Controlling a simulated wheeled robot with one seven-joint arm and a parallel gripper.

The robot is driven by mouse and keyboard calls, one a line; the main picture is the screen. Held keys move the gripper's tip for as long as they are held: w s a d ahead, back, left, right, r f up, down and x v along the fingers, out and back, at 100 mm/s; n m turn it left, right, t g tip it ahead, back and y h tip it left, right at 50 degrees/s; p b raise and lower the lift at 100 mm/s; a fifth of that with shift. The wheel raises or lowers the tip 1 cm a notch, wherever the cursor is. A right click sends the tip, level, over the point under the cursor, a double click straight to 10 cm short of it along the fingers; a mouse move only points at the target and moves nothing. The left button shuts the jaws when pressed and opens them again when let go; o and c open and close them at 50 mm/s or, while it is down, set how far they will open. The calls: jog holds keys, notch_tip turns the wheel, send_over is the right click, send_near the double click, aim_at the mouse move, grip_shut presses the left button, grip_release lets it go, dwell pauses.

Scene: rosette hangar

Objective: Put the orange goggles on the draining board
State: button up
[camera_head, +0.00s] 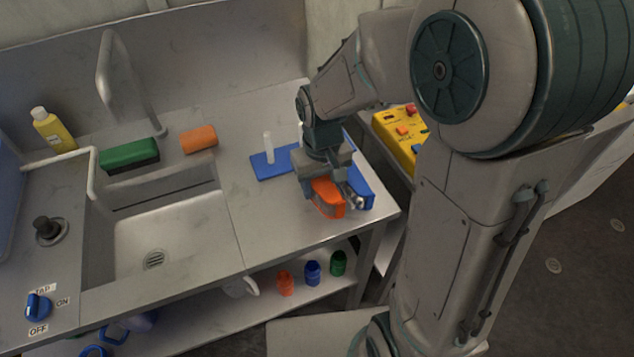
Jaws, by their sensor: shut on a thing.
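The orange goggles (326,194) are between the fingers of my gripper (334,192), which is shut on them. They are over the right end of the metal draining board (268,215), the flat area right of the sink basin. I cannot tell whether they touch its surface. A blue item (359,194), perhaps another pair of goggles, is just right of them, partly hidden by my gripper. My gripper points down, and my arm hides part of the area behind it.
A blue base with white pegs (270,165) stands behind my gripper. A tall faucet (104,75) rises there. Small bottles (312,272) stand on the lower shelf.

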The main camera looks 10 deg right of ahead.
jog(key=shift+w+a+f, duration=0.15)
jog(key=shift+w+f, duration=0.45)
jog(key=shift+w, duration=0.35)
jog(key=shift+f, duration=1.95)
jog(key=shift+f, duration=0.1)
jog(key=o, duration=1)
notch_tip(320, 180, up, 12)
jog(key=shift+s+d+r+m+t, duration=0.65)
jog(key=shift+s+d, duration=0.8)
jog(key=shift+s, duration=0.8)
jog(key=shift+s+d+r+m+t, duration=0.4)
jog(key=shift+s+d+r, duration=0.35)
jog(key=shift+s+d, duration=1.1)
jog(key=shift+s+d+r+m+t, duration=0.6)
jog(key=shift+s+d, duration=0.5)
jog(key=shift+s, duration=1.5)
